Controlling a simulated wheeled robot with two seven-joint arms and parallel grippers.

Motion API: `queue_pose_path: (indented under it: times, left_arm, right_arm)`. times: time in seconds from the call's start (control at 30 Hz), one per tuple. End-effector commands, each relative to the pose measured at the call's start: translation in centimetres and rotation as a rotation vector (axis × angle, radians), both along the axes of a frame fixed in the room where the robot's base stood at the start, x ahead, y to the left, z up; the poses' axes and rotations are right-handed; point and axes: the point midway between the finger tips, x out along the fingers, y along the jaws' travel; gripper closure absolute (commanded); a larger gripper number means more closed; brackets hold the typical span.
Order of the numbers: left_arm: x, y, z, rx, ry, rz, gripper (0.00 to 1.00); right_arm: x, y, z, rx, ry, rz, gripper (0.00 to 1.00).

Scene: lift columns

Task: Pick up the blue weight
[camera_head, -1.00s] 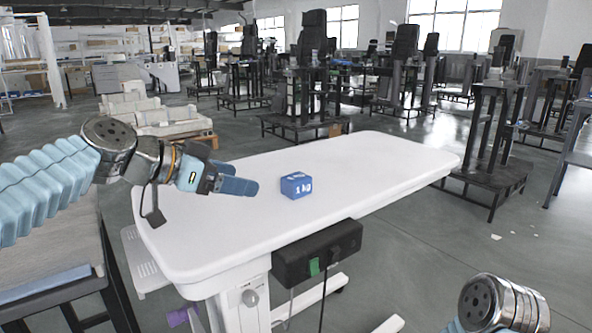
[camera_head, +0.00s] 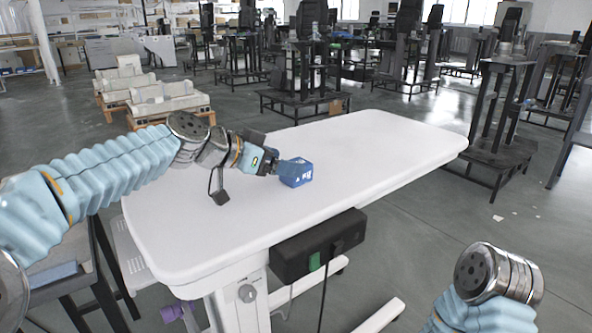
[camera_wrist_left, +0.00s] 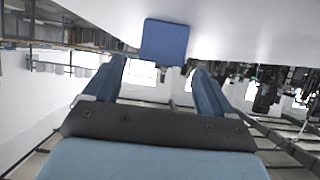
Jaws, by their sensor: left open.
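The blue weight (camera_head: 298,174) is a small block with white lettering, standing on the white table (camera_head: 380,160). My left gripper (camera_head: 282,166) is open and comes in from the left, low over the tabletop, with its fingers at the weight's left side and overlapping its edge in the head view. In the left wrist view the weight (camera_wrist_left: 165,42) appears just past the open left fingertips (camera_wrist_left: 159,66), roughly centred across the gap. I cannot tell whether a finger touches it. My right arm shows at the bottom right, but its gripper is out of view.
A black control box (camera_head: 318,245) hangs on the table's near edge, with cables below. The rest of the tabletop is bare. Dark lift columns (camera_head: 490,110) stand behind and to the right, and a pallet with pale parts (camera_head: 165,100) lies at the back left.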

Motion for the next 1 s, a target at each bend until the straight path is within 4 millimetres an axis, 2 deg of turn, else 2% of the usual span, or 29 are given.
queue_pose_path:
  times: [0.13,0.4,0.47,0.9,0.97,1.0]
  left_arm:
    - [1.1,-1.5,-0.8,0.001,0.001,0.000,0.15]
    - [1.4,-1.8,-1.0,0.000,0.000,0.001,0.15]
    - [1.4,-1.8,-1.0,0.000,0.000,0.001,0.23]
    - [1.4,-1.7,-1.0,0.000,-0.001,0.002,0.90]
    - [1.4,-1.7,-1.0,0.000,-0.001,0.002,0.99]
    - [1.4,-1.7,-1.0,0.000,-0.001,0.002,1.00]
  right_arm:
    - [0.0,0.0,0.3,-0.001,-0.001,0.000,1.00]
    - [0.0,0.0,0.3,-0.001,-0.001,0.000,1.00]
    - [0.0,0.0,0.3,-0.001,-0.001,0.000,1.00]
    - [0.0,0.0,0.3,-0.001,-0.001,0.000,1.00]
    - [0.0,0.0,0.3,-0.001,-0.001,0.000,1.00]
    - [0.0,0.0,0.3,-0.001,-0.001,0.000,1.00]
